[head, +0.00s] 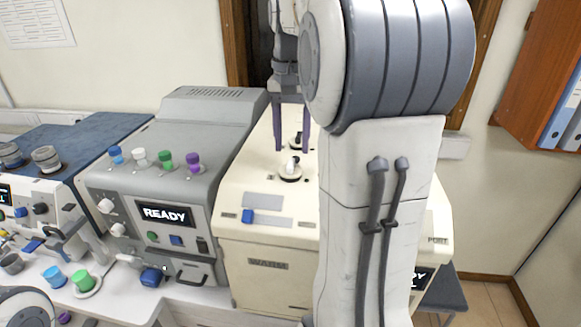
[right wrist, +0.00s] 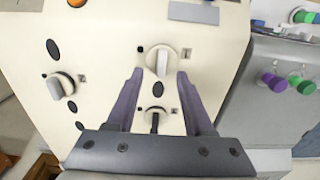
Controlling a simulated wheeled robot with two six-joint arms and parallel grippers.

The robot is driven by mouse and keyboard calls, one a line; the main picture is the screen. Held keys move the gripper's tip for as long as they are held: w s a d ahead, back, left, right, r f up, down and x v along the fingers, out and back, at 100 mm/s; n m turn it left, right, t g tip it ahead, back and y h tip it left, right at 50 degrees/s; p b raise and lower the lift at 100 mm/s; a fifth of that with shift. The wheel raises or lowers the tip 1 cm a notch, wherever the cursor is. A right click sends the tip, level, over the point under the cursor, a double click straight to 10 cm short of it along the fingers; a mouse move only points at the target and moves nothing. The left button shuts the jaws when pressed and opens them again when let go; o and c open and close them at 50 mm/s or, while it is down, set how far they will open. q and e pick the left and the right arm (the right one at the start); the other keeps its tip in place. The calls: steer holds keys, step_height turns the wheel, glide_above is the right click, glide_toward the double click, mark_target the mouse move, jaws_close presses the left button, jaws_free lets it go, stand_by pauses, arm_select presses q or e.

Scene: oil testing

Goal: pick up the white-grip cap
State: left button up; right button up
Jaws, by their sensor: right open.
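The white-grip cap (head: 290,170) sits on top of the cream machine marked WARM. It also shows in the right wrist view (right wrist: 160,62), upright with its pale grip in the middle. My right gripper (head: 292,150) points down with its purple fingers apart and empty. In the right wrist view its fingertips (right wrist: 160,73) lie on either side of the white-grip cap in the picture. How high they are above it I cannot tell. My left gripper is not in view.
A dark-grip cap (right wrist: 155,118) sits behind the white-grip one, and another pale-grip cap (right wrist: 60,86) stands to one side. The grey READY machine (head: 165,213) with coloured knobs is at the left. My right arm covers much of the cream machine (head: 262,241).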

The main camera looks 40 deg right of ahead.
mark_target(290, 162)
step_height(290, 162, down, 4)
steer(key=shift+a+f+p, duration=0.1)
steer(key=shift+p, duration=0.5)
jaws_close()
